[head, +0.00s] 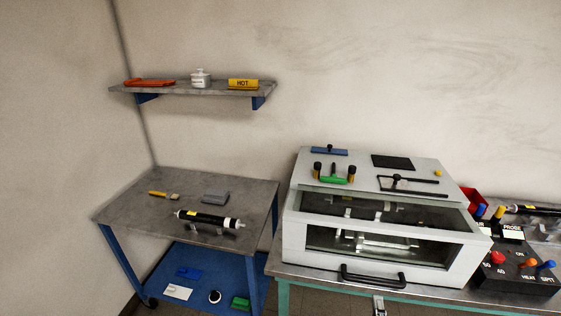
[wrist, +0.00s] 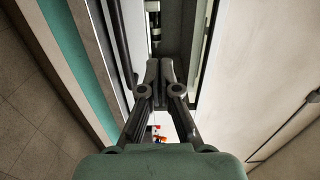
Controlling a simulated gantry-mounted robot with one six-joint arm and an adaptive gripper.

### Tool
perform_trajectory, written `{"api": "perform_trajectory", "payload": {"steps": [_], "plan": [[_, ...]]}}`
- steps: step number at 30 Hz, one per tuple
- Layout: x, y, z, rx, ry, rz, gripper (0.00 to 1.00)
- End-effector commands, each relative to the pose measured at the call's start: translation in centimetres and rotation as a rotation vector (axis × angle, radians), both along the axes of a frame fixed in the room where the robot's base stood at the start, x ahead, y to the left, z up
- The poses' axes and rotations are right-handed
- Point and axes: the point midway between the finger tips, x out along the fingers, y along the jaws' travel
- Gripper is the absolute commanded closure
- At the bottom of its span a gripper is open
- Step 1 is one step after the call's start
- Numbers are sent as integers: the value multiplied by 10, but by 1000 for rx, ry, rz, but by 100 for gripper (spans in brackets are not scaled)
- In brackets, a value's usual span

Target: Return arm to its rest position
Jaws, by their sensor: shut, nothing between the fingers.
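My gripper (wrist: 158,66) shows in the wrist view, its two dark fingers together at the tips with nothing between them. Its green-grey body fills the bottom of that view. Neither the arm nor the gripper can be made out in the head view. Past the fingertips in the wrist view is a black and white cylinder end (wrist: 154,22), in a dark gap between pale panels. I cannot tell how far the fingers are from it.
A grey cabinet (head: 293,232) with a clear front window and black front handle (head: 372,279) stands on a bench. Right of it is a control box (head: 515,280). A table (head: 140,215) at left holds a black cylinder (head: 207,219); a wall shelf (head: 210,90) hangs above.

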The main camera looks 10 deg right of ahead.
Motion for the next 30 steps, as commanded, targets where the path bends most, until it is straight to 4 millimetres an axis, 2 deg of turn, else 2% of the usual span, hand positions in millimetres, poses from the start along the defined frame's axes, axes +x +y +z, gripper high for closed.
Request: {"api": "perform_trajectory", "payload": {"steps": [2,4,5,6,8,9,12,15,18,21,22,30], "plan": [[8,20,10,-53,21,50,100],[19,56,26,-160,66,140,100],[23,77,34,-223,93,191,100],[28,108,45,-323,134,263,100],[29,156,61,-493,201,369,100],[25,186,70,-607,248,430,100],[6,246,89,-879,356,546,100],[-26,288,105,-1128,465,620,100],[-63,312,119,-1325,568,656,100],[-106,324,133,-1477,665,672,100],[-102,321,154,-1468,669,671,100],[-99,319,245,-1457,671,669,100]]}}
